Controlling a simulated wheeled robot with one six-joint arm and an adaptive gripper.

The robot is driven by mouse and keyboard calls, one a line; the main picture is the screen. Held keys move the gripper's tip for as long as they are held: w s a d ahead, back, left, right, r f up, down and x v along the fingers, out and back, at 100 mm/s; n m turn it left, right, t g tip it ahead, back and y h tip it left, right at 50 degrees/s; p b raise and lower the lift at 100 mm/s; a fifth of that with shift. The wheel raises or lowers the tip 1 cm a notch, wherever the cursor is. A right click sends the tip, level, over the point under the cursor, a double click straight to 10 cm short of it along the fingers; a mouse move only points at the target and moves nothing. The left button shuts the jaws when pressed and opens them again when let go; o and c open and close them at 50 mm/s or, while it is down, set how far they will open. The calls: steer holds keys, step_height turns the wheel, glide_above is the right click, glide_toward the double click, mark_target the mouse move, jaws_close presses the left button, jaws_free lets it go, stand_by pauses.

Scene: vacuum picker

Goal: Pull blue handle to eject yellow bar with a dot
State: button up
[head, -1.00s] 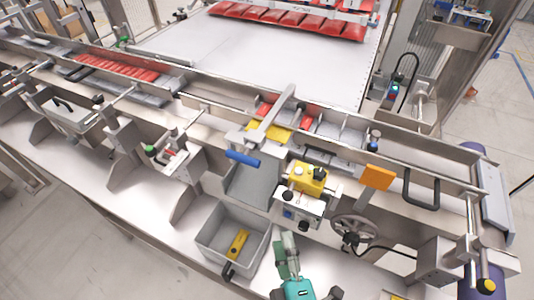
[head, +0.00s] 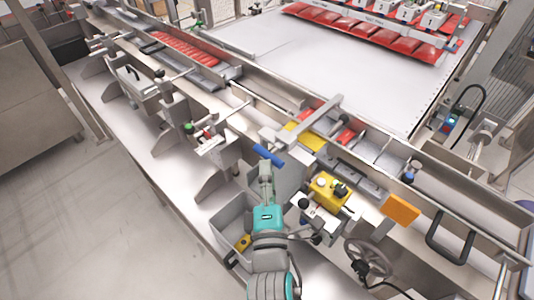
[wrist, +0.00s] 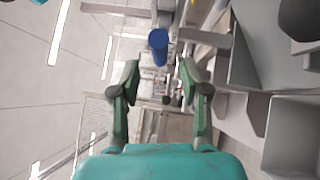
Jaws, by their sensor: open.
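The blue handle (head: 268,155) sits at the near end of a grey lever (head: 312,120) that reaches across the conveyor channel. A yellow bar (head: 306,136) lies in the channel by the lever; I cannot make out a dot on it. Another yellow bar (head: 242,243) with a dark dot lies in the grey bin (head: 221,218), partly hidden by my arm. My gripper (head: 266,166) is open and empty, just on the near side of the handle. In the wrist view the blue handle (wrist: 158,45) shows ahead of the spread fingers (wrist: 160,75), near the line between them, not gripped.
A yellow control box (head: 328,191) with knobs stands to the right of my gripper, with a handwheel (head: 368,258) and an orange plate (head: 402,209) beyond. A bracket with a green knob (head: 189,128) stands to the left. Red packs (head: 185,48) lie farther along the channel.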

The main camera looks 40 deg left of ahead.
mark_target(266, 155)
steer(key=shift+x, duration=2.75)
jaws_close()
